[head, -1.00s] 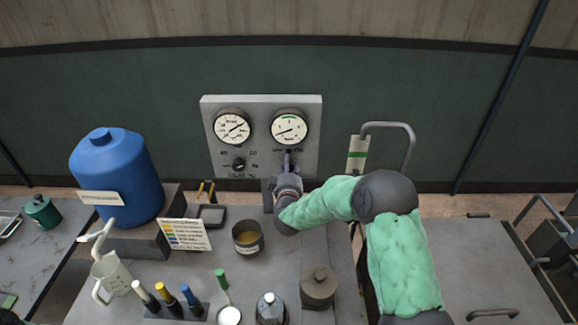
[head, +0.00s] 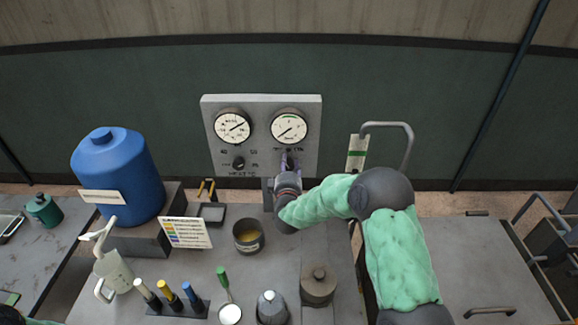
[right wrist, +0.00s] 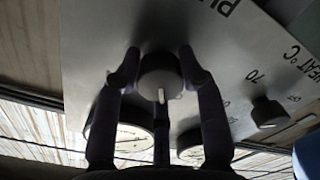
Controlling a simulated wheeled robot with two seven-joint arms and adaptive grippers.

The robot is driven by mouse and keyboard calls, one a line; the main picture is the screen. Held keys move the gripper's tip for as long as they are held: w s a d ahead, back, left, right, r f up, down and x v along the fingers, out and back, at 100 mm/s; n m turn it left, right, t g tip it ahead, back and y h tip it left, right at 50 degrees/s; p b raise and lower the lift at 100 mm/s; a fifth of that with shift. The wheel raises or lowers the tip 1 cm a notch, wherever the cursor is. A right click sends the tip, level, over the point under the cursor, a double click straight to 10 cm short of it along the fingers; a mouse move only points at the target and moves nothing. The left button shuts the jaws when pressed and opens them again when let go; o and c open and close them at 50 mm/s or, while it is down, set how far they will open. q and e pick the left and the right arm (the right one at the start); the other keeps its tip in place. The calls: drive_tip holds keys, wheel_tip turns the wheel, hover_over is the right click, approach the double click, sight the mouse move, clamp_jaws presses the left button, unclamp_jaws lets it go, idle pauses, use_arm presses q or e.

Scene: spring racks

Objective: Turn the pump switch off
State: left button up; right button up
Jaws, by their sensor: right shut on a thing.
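The pump switch is a round dark knob (right wrist: 160,72) with a white mark, on the grey gauge panel (head: 262,155). In the right wrist view, the partly cut-off lettering beside it begins "PU". My right gripper (head: 290,162) is at the lower right of the panel, below the right gauge (head: 289,127). In the right wrist view its dark fingers (right wrist: 159,58) are closed on the knob from its sides. In the head view the gripper mostly hides the knob. My left gripper is not in view.
A second knob (head: 239,163), the heat dial, sits left of the switch under the left gauge (head: 232,126). A bent grey pipe (head: 408,145) stands right of the panel.

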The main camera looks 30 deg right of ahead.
drive_tip(key=shift+w+r, duration=0.1)
drive_tip(key=shift+r, duration=0.25)
drive_tip(key=o, duration=1.1)
drive_tip(key=shift+a, duration=0.1)
drive_tip(key=shift+o, duration=0.3)
drive_tip(key=shift+f, duration=0.2)
drive_tip(key=shift+s+a+f, duration=0.1)
drive_tip(key=shift+s, duration=0.1)
drive_tip(key=v, duration=1.1)
drive_tip(key=shift+s+a, duration=0.15)
drive_tip(key=shift+s, duration=0.1)
